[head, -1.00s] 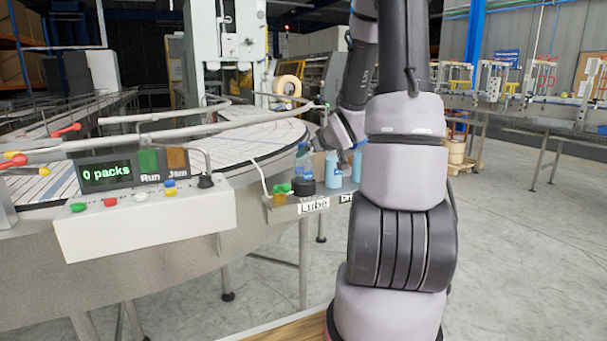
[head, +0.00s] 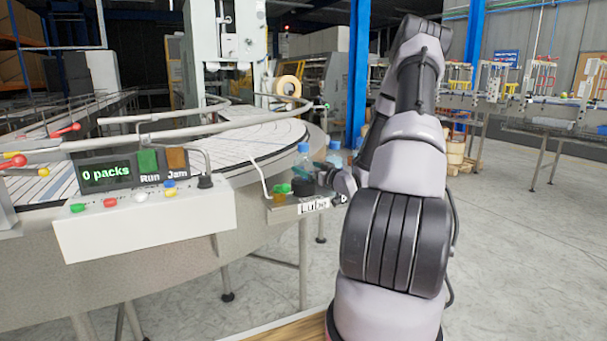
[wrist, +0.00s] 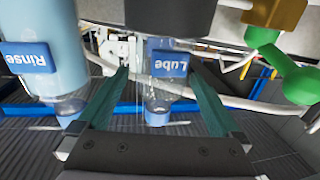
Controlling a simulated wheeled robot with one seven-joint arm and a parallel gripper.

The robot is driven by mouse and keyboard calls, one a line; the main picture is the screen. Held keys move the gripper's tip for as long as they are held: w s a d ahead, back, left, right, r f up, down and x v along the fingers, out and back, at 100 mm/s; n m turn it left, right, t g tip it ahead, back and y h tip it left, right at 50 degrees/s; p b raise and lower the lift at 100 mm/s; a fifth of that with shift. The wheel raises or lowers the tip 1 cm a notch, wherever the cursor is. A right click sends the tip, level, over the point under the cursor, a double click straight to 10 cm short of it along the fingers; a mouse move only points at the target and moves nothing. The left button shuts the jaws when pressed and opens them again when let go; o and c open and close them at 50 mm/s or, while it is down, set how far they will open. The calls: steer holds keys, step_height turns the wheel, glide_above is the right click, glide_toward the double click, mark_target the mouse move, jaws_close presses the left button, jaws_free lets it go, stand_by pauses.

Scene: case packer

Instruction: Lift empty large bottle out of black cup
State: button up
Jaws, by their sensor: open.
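The empty large bottle (head: 303,160) is clear, has a blue cap and stands upright in the black cup (head: 303,187) on the small shelf in the head view. In the wrist view, which is upside down, the clear bottle (wrist: 160,93) carries a blue "Lube" label, and the dark cup (wrist: 170,14) is at the top edge. My gripper (head: 322,170) is to the right of the bottle in the head view. In the wrist view my gripper (wrist: 160,72) is open, with its teal fingers on either side of the bottle. Finger contact with the bottle cannot be told.
A light-blue bottle labelled "Rinse" (wrist: 35,60) stands close beside one finger in the wrist view. Green knobs on a yellowish fitting (head: 280,192) are left of the cup. The round conveyor table (head: 250,140) with its guide rail lies behind. The control box (head: 145,215) is at left.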

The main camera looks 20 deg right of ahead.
steer(key=w, duration=0.2)
steer(key=w+a, duration=0.1)
steer(key=w, duration=0.2)
steer(key=shift+w+a+r, duration=0.15)
steer(key=shift+w+r, duration=0.15)
steer(key=shift+c, duration=0.3)
